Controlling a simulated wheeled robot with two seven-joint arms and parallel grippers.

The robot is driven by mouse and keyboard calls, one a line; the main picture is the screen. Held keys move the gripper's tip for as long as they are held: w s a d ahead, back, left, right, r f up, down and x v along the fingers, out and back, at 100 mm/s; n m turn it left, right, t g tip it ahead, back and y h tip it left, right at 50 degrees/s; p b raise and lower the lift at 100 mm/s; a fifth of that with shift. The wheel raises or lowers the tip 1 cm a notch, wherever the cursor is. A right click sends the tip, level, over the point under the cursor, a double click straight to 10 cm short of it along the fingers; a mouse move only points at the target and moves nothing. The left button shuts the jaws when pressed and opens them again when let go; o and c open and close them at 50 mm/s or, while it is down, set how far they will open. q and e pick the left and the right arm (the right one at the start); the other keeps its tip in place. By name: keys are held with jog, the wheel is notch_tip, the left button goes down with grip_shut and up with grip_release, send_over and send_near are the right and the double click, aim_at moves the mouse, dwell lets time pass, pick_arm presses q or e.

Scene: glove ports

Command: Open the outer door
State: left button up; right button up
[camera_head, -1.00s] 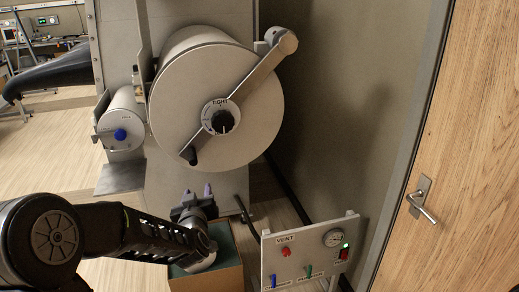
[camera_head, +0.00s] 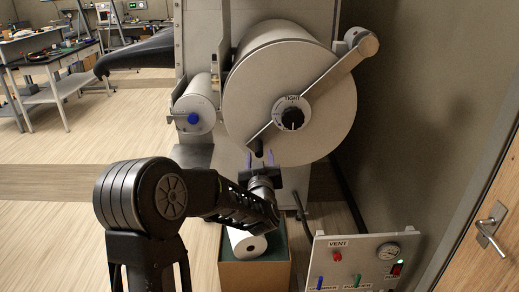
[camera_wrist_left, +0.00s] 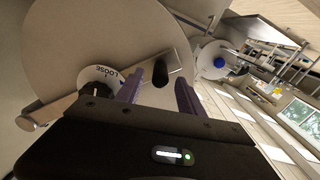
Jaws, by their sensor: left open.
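The outer door (camera_head: 318,128) is a large round grey disc on the end of a cylinder, and it looks shut. A diagonal bar (camera_head: 335,70) crosses it, with a black knob handle (camera_head: 258,148) at its lower left end. A black dial (camera_head: 292,118) at the centre has the word TIGHT above it. My left gripper (camera_head: 260,158) is open just below the handle. In the left wrist view the black handle (camera_wrist_left: 161,74) shows ahead, between its purple fingers, and contact cannot be told. LOOSE is readable on the dial's plate. My right gripper is not in view.
A smaller cylinder with a blue knob (camera_head: 193,119) is left of the door. An open box (camera_head: 254,276) holding a white cylinder (camera_head: 246,243) stands below. A VENT panel (camera_head: 368,256) with a gauge is at lower right, near a wooden door (camera_head: 490,235).

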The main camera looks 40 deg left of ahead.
pick_arm(q)
jog(key=p+x, duration=0.1)
jog(key=x, duration=0.3)
jog(key=shift+a, duration=0.15)
jog(key=shift+c, duration=0.6)
grip_shut()
dwell(0.7)
